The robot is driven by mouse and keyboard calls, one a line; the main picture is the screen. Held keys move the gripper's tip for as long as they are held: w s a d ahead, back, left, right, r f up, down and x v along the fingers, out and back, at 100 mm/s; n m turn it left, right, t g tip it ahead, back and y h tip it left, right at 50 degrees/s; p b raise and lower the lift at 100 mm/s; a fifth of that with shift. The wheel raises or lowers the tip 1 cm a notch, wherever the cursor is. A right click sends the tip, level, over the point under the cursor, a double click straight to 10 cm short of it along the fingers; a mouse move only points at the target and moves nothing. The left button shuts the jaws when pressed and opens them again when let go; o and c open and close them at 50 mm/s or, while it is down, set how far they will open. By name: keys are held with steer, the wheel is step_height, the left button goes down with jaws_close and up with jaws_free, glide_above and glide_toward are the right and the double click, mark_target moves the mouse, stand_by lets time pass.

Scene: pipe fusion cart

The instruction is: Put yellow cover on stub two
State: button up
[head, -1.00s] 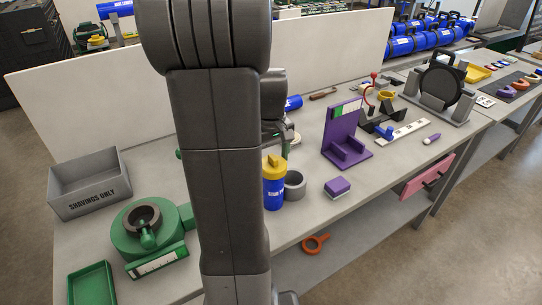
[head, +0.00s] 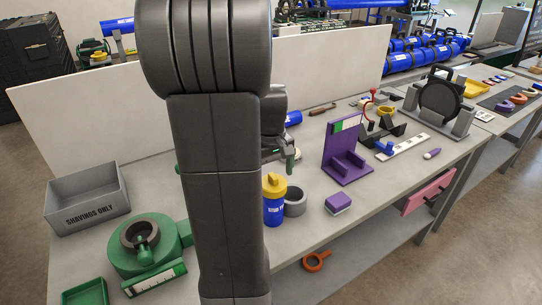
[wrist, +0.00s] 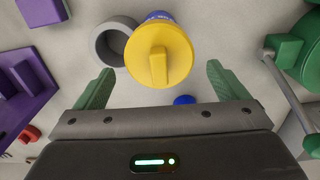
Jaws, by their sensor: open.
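The yellow cover (head: 273,185) sits upright on top of a blue cylinder (head: 273,211) with a white label too small to read fully. I see no clear gap between them. In the wrist view the cover (wrist: 158,54) shows from above with its raised grip bar, and a bit of the blue cylinder (wrist: 158,16) shows behind it. My gripper (wrist: 160,84) is open and empty, its green fingers wide apart on either side of and short of the cover. In the head view its visible finger hangs above and behind the cover; my arm hides the rest.
A grey ring (head: 295,202) stands right beside the blue cylinder. A purple block (head: 338,203) and purple stand (head: 345,165) are to the right. A green fixture (head: 150,245) and grey shavings bin (head: 88,200) are at left. Bare table lies in front of the purple block.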

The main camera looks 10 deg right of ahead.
step_height(320, 180, up, 13)
steer(key=shift+b, duration=0.35)
step_height(320, 180, down, 14)
steer(key=shift+r+p, duration=0.15)
steer(key=shift+p, duration=0.25)
steer(key=shift+r, duration=0.2)
stand_by(0.5)
